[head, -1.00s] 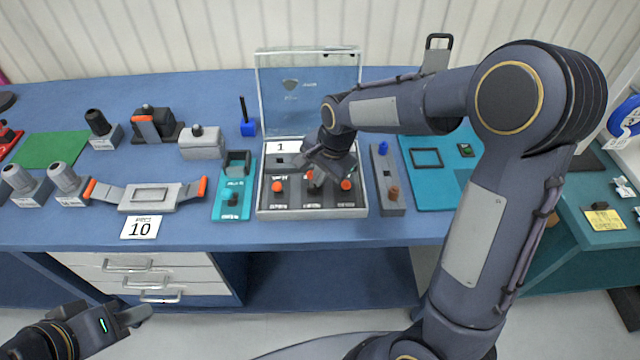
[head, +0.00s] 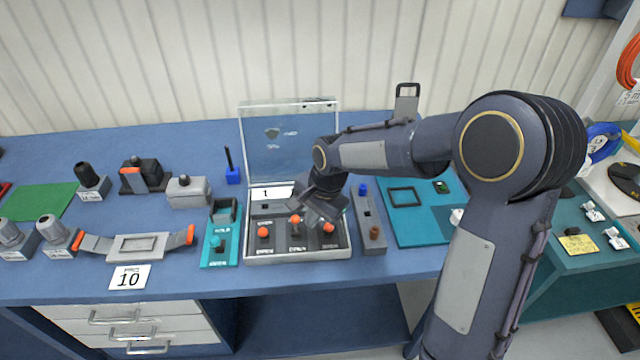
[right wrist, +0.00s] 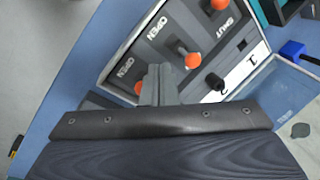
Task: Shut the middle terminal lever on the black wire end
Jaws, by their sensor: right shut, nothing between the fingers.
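The terminal box (head: 298,252) stands on the bench with its clear lid up. It has three orange-knobbed levers in a row. The middle lever (head: 295,219) also shows in the right wrist view (right wrist: 193,60), its knob clear of my fingers. My right gripper (head: 316,207) is shut and empty, just above the box's back right part. In the right wrist view its fingers (right wrist: 158,84) lie between the middle knob and an end lever's knob (right wrist: 138,88). A small black rounded piece (right wrist: 214,82) beside the middle lever may be the black wire end. My left gripper is out of view.
A teal lever unit (head: 219,250) stands just left of the box and a grey block (head: 371,237) just right. A "10" card (head: 129,277) lies near the front edge. A teal board (head: 425,232) lies further right. My right arm covers part of the bench.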

